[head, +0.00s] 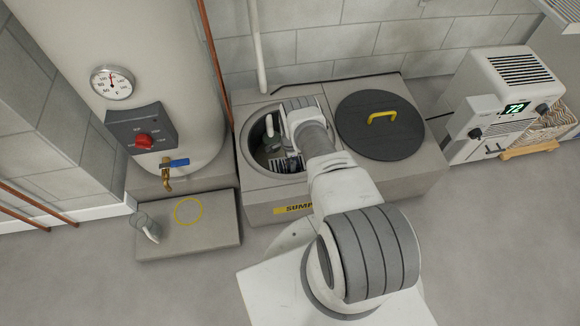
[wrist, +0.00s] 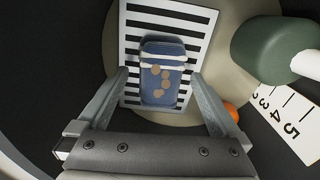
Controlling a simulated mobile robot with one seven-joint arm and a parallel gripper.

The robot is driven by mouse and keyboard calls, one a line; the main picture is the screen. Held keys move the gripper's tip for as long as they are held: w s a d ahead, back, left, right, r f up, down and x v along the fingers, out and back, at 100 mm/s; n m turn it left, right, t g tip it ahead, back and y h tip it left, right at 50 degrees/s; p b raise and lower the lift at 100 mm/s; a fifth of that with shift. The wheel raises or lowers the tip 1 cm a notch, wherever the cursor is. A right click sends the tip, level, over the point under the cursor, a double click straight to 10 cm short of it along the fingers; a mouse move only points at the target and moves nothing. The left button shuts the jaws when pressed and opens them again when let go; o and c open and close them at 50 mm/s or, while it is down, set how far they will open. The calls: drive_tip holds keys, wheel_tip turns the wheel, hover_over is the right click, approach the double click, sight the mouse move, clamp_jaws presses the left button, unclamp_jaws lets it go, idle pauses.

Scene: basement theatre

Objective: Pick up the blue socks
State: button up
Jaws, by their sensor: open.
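The blue socks (wrist: 172,92) are a folded bundle with white bands and tan spots. They lie on a black-and-white striped panel (wrist: 188,24) in the wrist view. My gripper (wrist: 160,78) is open, with one finger to the left and one to the right of the socks. The fingers do not hold them; whether either touches the socks I cannot tell. In the head view my arm reaches into the round sump opening (head: 254,140), and I cannot make out the socks there.
A green rounded body (wrist: 270,45) with a white pipe stands right of the socks, near a numbered scale (wrist: 287,122) and an orange ball-like object (wrist: 232,111). The pit wall closes around. Outside, a dark lid (head: 380,140) with a yellow handle lies right of the opening.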

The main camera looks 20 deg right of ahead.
drive_tip(key=c, duration=1.4)
drive_tip(key=shift+r, duration=0.1)
wheel_tip(320, 180, up, 18)
drive_tip(key=p, duration=1.3)
drive_tip(key=shift+r, duration=0.2)
